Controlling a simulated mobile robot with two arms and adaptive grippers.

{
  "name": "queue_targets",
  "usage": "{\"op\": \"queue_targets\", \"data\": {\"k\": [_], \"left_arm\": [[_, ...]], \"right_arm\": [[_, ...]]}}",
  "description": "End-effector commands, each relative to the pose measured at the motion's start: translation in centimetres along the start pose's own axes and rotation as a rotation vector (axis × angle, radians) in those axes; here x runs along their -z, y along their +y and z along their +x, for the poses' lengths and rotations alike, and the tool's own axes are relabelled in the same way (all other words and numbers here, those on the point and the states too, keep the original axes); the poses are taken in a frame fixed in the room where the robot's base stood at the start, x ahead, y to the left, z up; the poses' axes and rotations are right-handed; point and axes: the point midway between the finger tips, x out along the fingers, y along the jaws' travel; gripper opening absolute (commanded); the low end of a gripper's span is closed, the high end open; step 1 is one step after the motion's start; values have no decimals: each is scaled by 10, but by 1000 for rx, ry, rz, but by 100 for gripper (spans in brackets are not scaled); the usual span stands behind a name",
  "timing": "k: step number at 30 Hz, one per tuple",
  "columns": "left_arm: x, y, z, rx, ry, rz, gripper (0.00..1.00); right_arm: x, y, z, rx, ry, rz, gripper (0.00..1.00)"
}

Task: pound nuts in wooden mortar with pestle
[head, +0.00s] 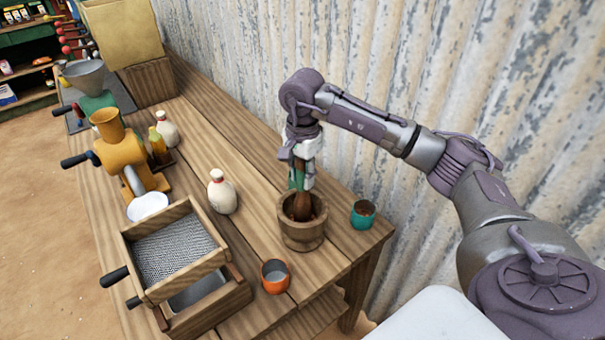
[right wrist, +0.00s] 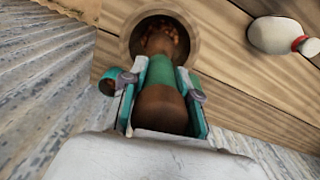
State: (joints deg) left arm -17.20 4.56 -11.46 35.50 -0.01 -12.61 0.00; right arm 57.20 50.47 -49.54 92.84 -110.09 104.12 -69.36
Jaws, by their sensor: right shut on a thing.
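The wooden mortar (head: 303,235) stands upright on the table near its right end. My right gripper (head: 301,178) is above the mortar, shut on the brown wooden pestle (head: 302,205). The pestle points down, with its lower end inside the mortar. In the right wrist view the pestle (right wrist: 160,104) has a green band and sits between the two fingers (right wrist: 160,95). Brown nuts (right wrist: 166,30) show inside the mortar (right wrist: 132,42) around the pestle's far end. The pestle's tip is hidden. My left gripper is not in view.
A teal cup (head: 362,215) stands close right of the mortar, and an orange cup (head: 275,276) in front of it. A white bottle (head: 222,193) and a wooden sieve box (head: 182,250) are to the left. A corrugated wall (head: 400,70) rises behind the table.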

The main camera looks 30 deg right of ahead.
Motion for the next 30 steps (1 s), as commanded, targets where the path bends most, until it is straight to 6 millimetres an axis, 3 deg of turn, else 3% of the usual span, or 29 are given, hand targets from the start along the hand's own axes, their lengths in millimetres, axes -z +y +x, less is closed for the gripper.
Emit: {"op": "queue_targets", "data": {"k": [8, 16, 24, 30], "left_arm": [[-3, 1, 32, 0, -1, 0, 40], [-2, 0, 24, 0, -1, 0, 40], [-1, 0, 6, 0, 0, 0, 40], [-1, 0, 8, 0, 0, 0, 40]], "right_arm": [[0, 0, 38, -1, 0, 0, 0], [0, 0, 28, 0, 0, 0, 0], [0, 0, -1, 1, 0, -1, 0], [0, 0, -1, 0, 0, 0, 0]]}}
